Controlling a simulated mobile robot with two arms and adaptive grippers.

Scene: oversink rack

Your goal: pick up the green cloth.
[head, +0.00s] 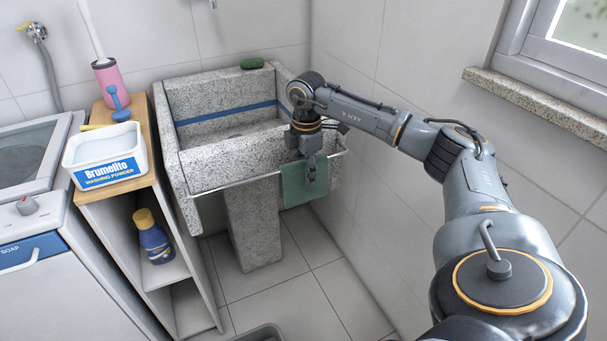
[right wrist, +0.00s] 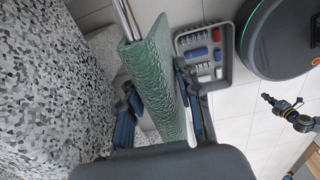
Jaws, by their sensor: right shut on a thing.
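The green cloth (head: 298,192) hangs over the metal bar (head: 228,184) at the front of the stone sink. My right gripper (head: 309,170) reaches down at the front right of the sink and is shut on the cloth. In the right wrist view the cloth (right wrist: 155,75) runs between the two fingers and still lies along the bar (right wrist: 127,18). Its lower part is hidden by the gripper body. My left gripper is out of the head view; what seems to be part of my left arm shows small at the right of the right wrist view.
The speckled sink (head: 222,178) stands behind the bar, with a green item (head: 252,63) on its back rim. A shelf unit with a washing powder tub (head: 104,153) and a blue bottle (head: 153,240) is left. A grey crate (right wrist: 232,79) stands on the floor.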

